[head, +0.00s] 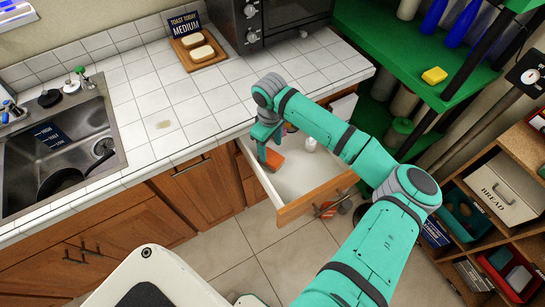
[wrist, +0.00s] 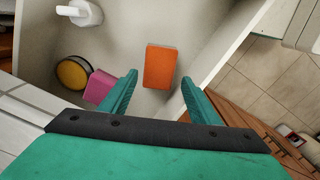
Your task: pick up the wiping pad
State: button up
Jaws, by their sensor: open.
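An orange rectangular pad (head: 272,160), which looks like the wiping pad, lies on the floor of the open white drawer (head: 309,192). The pad also shows in the wrist view (wrist: 160,62), a little beyond and between the fingertips. My gripper (head: 264,148) reaches down into the drawer from above, close to the pad. In the wrist view my gripper (wrist: 159,77) is open, with one finger on each side of the pad's near end and gaps on both sides. Nothing is held. The height between fingertips and pad is hard to tell.
The drawer also holds a white bottle (wrist: 85,12), a round yellow item (wrist: 73,72) and a pink block (wrist: 98,87) left of the fingers. The drawer's wooden front (head: 318,195) and walls surround the gripper. A yellow sponge (head: 434,75) sits on the green shelf.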

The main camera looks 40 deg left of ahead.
aim_at(271, 157)
jog(key=shift+w+d+f, duration=0.1)
jog(key=shift+f, duration=3.3)
jog(key=c, duration=0.9)
notch_tip(271, 157, up, 10)
